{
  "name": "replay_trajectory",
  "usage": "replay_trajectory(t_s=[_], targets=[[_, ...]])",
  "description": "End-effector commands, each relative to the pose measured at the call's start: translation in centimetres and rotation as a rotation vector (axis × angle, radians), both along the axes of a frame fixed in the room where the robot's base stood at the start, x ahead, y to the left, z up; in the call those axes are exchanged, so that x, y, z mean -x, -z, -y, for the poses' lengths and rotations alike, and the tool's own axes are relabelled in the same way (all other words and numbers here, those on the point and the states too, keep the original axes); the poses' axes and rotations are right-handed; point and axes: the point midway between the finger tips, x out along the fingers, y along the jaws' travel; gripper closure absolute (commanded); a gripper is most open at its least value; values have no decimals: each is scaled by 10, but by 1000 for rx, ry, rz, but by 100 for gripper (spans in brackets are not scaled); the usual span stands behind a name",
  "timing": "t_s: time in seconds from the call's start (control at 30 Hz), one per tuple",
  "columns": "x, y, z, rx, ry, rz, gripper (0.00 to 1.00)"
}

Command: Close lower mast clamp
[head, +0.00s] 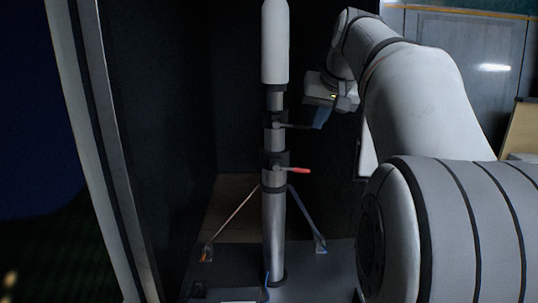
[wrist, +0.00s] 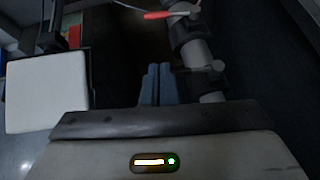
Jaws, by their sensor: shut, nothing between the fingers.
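The mast (head: 274,215) stands upright, a grey metal tube with a white cylinder on top. The lower mast clamp (head: 274,160) is a dark collar, and its lever with a red handle (head: 297,170) sticks out to the right, nearly level. In the wrist view the red handle (wrist: 158,14) is at the top, beside the mast (wrist: 196,52). The upper clamp (head: 274,121) has a dark lever pointing right toward my gripper. My gripper (head: 319,121) is shut and empty, right of the mast and above the red handle. Its blue-grey fingers (wrist: 156,72) show together in the wrist view.
Stays (head: 234,215) run from the mast down to the floor on both sides. A dark wall stands behind and left of the mast, with a light door-frame post (head: 100,130) farther left. A white square panel (wrist: 47,76) is at the left in the wrist view.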

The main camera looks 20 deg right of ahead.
Motion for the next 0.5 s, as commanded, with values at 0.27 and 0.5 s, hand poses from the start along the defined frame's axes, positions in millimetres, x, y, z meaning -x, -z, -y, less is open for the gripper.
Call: replay_trajectory(t_s=[0.27,0.5], targets=[[-2,-6,4,1,3,7,100],[-6,-1,3,1,1,7,100]])
